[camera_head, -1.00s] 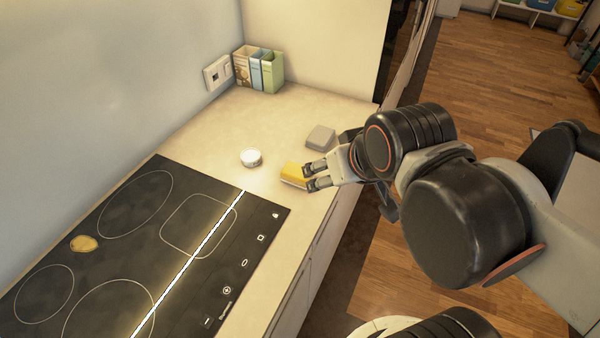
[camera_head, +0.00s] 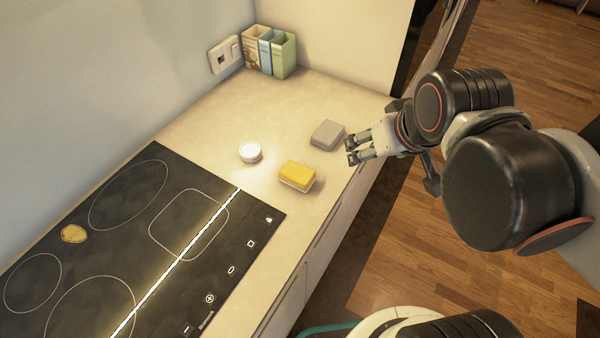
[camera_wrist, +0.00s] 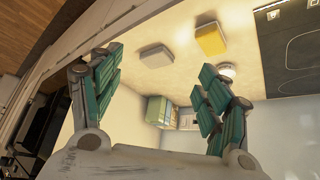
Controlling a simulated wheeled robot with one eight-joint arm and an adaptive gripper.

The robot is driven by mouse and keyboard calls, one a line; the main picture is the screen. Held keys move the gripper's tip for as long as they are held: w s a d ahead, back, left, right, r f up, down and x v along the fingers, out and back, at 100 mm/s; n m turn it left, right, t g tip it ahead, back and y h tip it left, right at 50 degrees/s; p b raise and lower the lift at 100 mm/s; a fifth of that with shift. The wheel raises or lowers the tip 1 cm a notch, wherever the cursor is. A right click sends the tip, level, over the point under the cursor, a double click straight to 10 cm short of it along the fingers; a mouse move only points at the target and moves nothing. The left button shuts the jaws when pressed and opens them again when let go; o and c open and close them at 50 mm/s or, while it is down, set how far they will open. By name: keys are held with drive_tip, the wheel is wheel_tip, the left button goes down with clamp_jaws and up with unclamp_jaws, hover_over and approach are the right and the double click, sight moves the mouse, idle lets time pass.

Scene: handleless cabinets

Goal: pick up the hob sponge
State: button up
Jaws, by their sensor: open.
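A yellow sponge-like block with a pale underside (camera_head: 297,175) lies on the counter near its front edge, right of the hob. It also shows in the wrist view (camera_wrist: 211,40), towards the top. A small tan, rounded lump (camera_head: 74,234) lies on the black hob (camera_head: 190,265); I cannot tell whether it is a sponge. My gripper (camera_head: 352,149) is open and empty, to the right of the yellow block and apart from it, near the counter's front edge. Its two spread fingers show in the wrist view (camera_wrist: 160,65), with nothing between them.
A grey block (camera_head: 327,134) lies beside my fingertips on the counter. A white round container (camera_head: 250,152) stands left of the yellow block.

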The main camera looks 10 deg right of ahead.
drive_tip(key=w+a, duration=0.1)
drive_tip(key=n+g+p, duration=0.3)
drive_tip(key=n+g, duration=0.3)
drive_tip(key=n, duration=0.3)
hover_over(299, 172)
wheel_tip(299, 172, down, 7)
wheel_tip(299, 172, down, 9)
drive_tip(key=shift+d+r+b, duration=0.1)
drive_tip(key=shift+b, duration=1.15)
wheel_tip(299, 172, down, 5)
drive_tip(key=shift+f+b, duration=0.1)
drive_tip(key=shift+b, duration=1)
drive_tip(key=c, duration=0.9)
drive_tip(key=shift+c, duration=0.2)
